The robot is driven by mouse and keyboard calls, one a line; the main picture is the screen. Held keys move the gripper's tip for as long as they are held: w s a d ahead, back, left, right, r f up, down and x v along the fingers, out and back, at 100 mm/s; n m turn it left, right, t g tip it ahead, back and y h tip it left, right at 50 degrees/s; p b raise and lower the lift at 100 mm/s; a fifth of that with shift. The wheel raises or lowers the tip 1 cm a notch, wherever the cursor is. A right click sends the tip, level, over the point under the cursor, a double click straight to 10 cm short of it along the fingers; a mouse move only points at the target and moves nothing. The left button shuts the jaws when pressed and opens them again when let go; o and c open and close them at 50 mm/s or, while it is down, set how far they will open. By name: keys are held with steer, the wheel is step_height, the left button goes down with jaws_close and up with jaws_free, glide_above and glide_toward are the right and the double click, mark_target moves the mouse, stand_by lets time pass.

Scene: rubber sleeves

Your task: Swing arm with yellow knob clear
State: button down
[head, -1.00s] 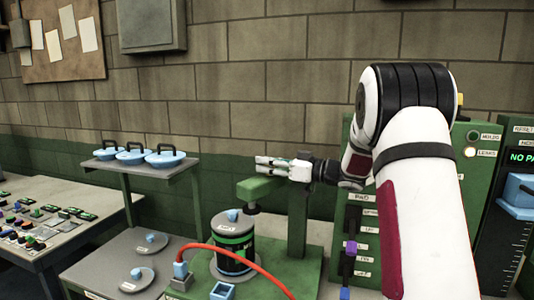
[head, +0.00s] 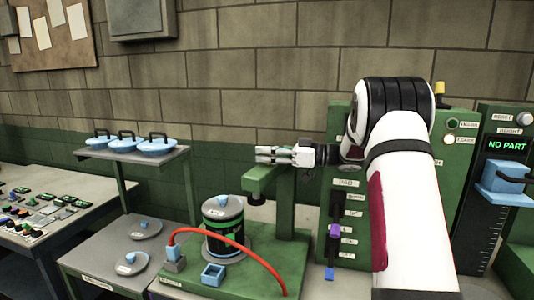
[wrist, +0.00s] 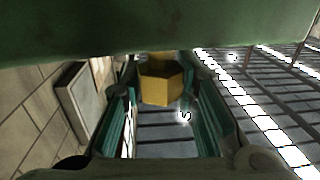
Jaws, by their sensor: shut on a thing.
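The green swing arm (head: 264,178) reaches out from the top of a green post (head: 286,205), with a dark foot under its tip. The tip is to the right of the lidded black and green canister (head: 224,238), not directly over its blue top knob. My gripper (head: 262,154) is at the swing arm, fingers pointing left. In the wrist view, the yellow knob (wrist: 160,84) sits between the fingers, which are shut on it. A green beam crosses the top of that view. In the head view the knob is hidden by the gripper.
A red hose (head: 235,243) curves in front of the canister. A blue square socket (head: 213,274) sits on the green base. A shelf of blue lids (head: 157,146) stands at the left.

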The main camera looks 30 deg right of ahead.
steer(key=c, duration=1.2)
jaws_free()
steer(key=shift+c, duration=0.2)
steer(key=v, duration=1.2)
